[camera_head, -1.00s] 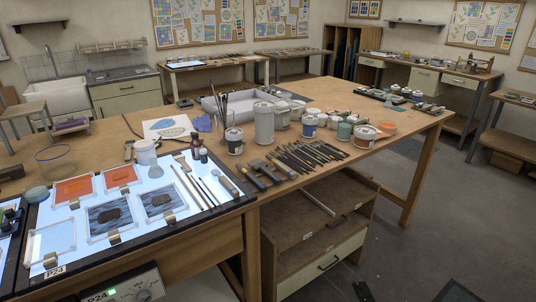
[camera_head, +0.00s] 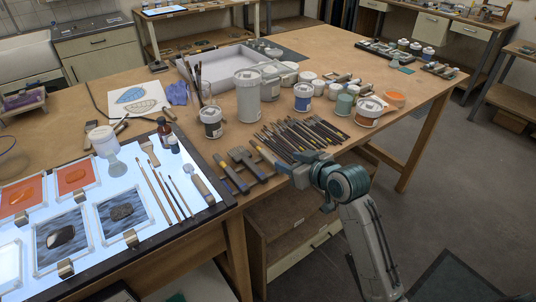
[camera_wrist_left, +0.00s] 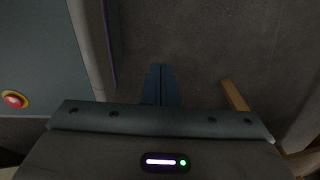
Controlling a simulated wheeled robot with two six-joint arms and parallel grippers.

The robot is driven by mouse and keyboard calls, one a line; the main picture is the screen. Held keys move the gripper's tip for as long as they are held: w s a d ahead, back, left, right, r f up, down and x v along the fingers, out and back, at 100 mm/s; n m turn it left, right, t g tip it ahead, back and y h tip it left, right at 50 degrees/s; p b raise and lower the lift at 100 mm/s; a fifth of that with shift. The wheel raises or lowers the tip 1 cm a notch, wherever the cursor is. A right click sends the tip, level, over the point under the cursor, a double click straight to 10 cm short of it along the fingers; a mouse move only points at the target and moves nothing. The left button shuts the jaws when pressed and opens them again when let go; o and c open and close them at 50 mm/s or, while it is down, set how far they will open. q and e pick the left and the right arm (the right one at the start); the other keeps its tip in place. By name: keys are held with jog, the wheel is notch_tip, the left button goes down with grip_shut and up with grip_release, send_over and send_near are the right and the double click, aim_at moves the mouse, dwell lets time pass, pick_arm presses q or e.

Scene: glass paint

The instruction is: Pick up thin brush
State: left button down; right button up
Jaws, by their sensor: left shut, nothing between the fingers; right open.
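Several slim brushes lie side by side on the lit panel (camera_head: 128,172), left of the scraper-like tools. The thinnest-looking brush (camera_head: 180,197) is at the right of this group; which one is the thin brush is hard to tell. My right gripper (camera_head: 282,164) reaches in from the lower right over the table's front edge, beside the dark-handled tools. It is open; its fingertips are small and partly hidden against the tools. It is apart from the brushes. My left gripper (camera_wrist_left: 160,85) shows in the left wrist view, shut and empty above the grey floor.
Dark-handled tools (camera_head: 238,170) lie between the lit panel and my right gripper. A dense row of dark tools (camera_head: 300,138) lies behind it. A tall white jar (camera_head: 248,98), a brush pot (camera_head: 208,98) and paint tins (camera_head: 212,122) stand further back. A small brown bottle (camera_head: 164,131) stands near the brushes.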

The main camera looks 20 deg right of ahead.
aim_at(272, 158)
jog(key=shift+x, duration=1.2)
jog(key=shift+w+f, duration=0.2)
jog(key=shift+w, duration=0.1)
jog(key=p+x, duration=0.1)
jog(key=x, duration=0.1)
jog(key=p+x, duration=0.1)
jog(key=x, duration=0.1)
jog(key=shift+s+a+f, duration=0.2)
jog(key=shift+a+f, duration=0.05)
jog(key=shift+a, duration=0.1)
jog(key=shift+w+a+f, duration=0.1)
jog(key=shift+w+f, duration=0.2)
jog(key=shift+w, duration=0.05)
pick_arm(q)
jog(key=shift+w+d+r, duration=0.1)
jog(key=shift+w+r, duration=0.1)
jog(key=shift+r, duration=1.05)
pick_arm(e)
grip_shut()
